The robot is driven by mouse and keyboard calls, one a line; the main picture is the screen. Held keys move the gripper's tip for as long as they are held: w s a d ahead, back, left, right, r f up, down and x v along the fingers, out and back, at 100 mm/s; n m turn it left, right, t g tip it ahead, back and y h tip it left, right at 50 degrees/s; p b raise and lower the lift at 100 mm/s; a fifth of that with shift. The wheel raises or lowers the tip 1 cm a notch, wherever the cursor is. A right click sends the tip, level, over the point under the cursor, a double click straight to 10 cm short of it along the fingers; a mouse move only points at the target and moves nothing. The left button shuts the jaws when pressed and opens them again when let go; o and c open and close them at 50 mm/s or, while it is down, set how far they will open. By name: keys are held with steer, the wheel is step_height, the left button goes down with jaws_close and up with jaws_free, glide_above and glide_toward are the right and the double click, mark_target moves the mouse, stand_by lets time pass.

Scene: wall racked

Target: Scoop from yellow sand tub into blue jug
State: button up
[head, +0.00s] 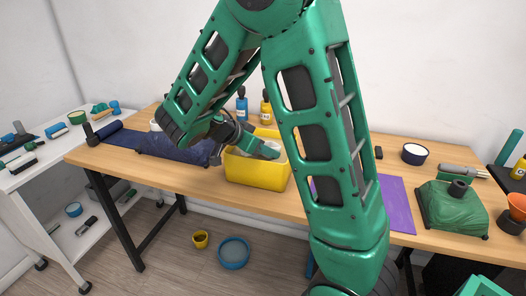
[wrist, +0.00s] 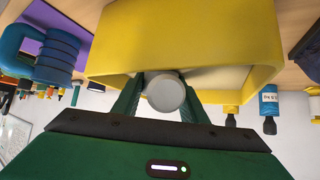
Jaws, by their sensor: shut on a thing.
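The yellow tub (head: 257,173) stands on the wooden table, and its side and rim fill the top of the wrist view (wrist: 180,35). Pale material shows inside it, partly hidden. My gripper (head: 268,150) is at the tub's opening. In the wrist view its green fingers (wrist: 160,94) are shut on a round grey-white end (wrist: 165,93), seen end-on, which looks like the scoop's handle. The rest of the scoop is hidden, so I cannot tell whether it holds sand. The blue jug (wrist: 58,55) shows beside the tub over a purple mat; my arm hides it in the head view.
The purple mat (head: 396,203) lies right of the tub. Blue (head: 242,105) and yellow (head: 266,108) bottles stand behind the tub. A green covered bundle (head: 452,208) is at the right.

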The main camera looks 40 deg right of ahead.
step_height(320, 180, up, 13)
steer(key=h, duration=0.3)
stand_by(1.5)
steer(key=shift+f, duration=0.1)
